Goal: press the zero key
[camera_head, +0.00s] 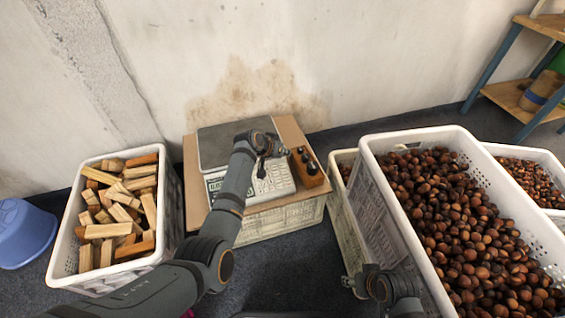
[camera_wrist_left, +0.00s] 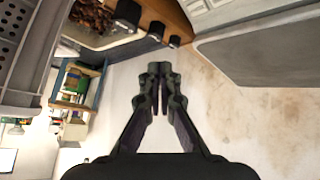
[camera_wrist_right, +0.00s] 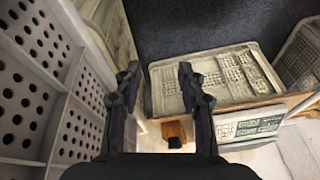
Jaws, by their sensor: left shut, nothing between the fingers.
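The scale (camera_head: 222,140) stands on a board-topped crate against the wall, with a grey weighing plate, a lit display (camera_head: 214,185) and a keypad (camera_head: 275,184) along its front. My left gripper (camera_head: 262,172) is shut and empty over the keypad area. It hides some keys, and I cannot make out the zero key or whether a fingertip touches one. In the left wrist view its fingertips (camera_wrist_left: 158,72) are together, with the plate (camera_wrist_left: 260,45) and part of the keypad (camera_wrist_left: 208,10) at upper right. My right gripper (camera_wrist_right: 158,78) is open and empty, beside the chestnut crate.
A wooden block with black knobs (camera_head: 308,168) sits right of the scale. A large white crate of chestnuts (camera_head: 400,215) is at right, with another crate (camera_head: 340,215) partly behind it. A crate of wood pieces (camera_head: 172,200) and a blue tub (camera_head: 25,235) are at left.

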